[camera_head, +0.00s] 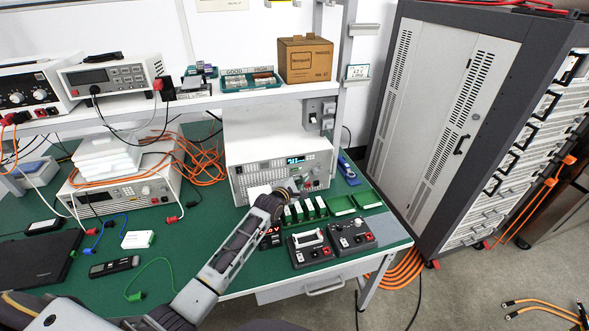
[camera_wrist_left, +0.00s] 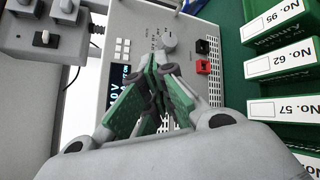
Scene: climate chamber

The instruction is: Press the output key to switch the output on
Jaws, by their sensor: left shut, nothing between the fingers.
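The white bench instrument (camera_head: 281,151) stands at the back of the green bench, with a lit display (camera_head: 295,160) on its front. In the left wrist view its panel shows the display (camera_wrist_left: 116,97), a block of small pale keys (camera_wrist_left: 122,48), a grey knob (camera_wrist_left: 168,41) and black and red terminals (camera_wrist_left: 203,58). I cannot read which key is the output key. My left gripper (camera_head: 304,185) is shut and empty in front of the panel's right part; its green-padded fingers (camera_wrist_left: 150,75) converge near the knob and display. Whether they touch the panel is unclear. They hide part of it.
Green trays with labelled white cards (camera_head: 310,207) stand right of my arm, also in the wrist view (camera_wrist_left: 278,66). Two small dark boxes (camera_head: 351,236) sit in front. A shelf (camera_head: 200,102) overhangs the bench. A tall rack (camera_head: 448,110) stands at right.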

